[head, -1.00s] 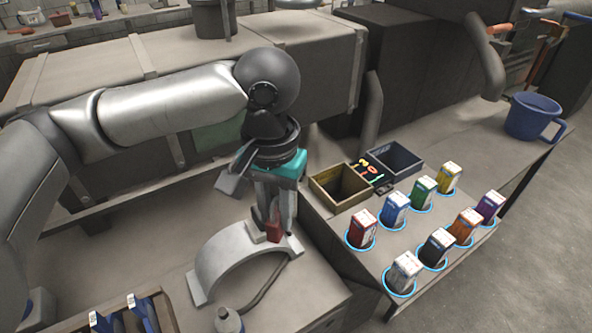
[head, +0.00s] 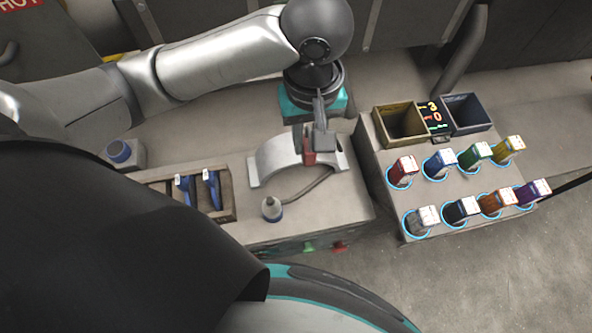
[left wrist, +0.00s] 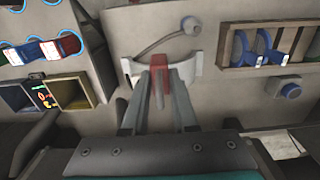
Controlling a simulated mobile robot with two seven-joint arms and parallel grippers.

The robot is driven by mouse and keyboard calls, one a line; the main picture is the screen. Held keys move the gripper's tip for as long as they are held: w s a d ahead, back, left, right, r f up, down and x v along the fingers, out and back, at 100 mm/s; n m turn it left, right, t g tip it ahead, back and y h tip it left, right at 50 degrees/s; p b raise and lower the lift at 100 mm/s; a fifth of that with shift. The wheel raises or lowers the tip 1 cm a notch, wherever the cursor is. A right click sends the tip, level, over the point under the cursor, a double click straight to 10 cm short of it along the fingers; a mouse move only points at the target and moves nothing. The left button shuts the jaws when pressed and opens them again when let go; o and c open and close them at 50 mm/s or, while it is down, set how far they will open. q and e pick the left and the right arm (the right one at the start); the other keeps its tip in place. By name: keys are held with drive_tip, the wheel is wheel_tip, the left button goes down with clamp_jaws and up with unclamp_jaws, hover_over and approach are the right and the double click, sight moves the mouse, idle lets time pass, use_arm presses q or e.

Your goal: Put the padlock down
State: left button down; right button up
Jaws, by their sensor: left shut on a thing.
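The padlock is a small red block (head: 309,153) between the fingertips of my left gripper (head: 313,146), which is shut on it. In the head view the padlock shows in front of the right part of a curved grey arch (head: 272,157); I cannot tell whether it touches the arch. In the left wrist view the red padlock (left wrist: 160,66) sits between the tips of my left gripper (left wrist: 159,80), with a thin greyish bar pointing back between the fingers. The arch (left wrist: 190,65) shows just behind it. My right gripper is not in view.
A wooden tray (head: 227,212) with blue-handled things lies to the left. To the right, a stand (head: 383,182) holds several coloured packs in blue rings, with a yellow bin (head: 384,127) and a dark bin (head: 487,125) behind.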

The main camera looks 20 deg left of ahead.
use_arm(q)
wheel_tip(320, 180, down, 20)
drive_tip(key=b, duration=0.5)
drive_tip(key=shift+r, duration=0.1)
drive_tip(key=c, duration=1.2)
unclamp_jaws()
drive_tip(key=o, duration=0.5)
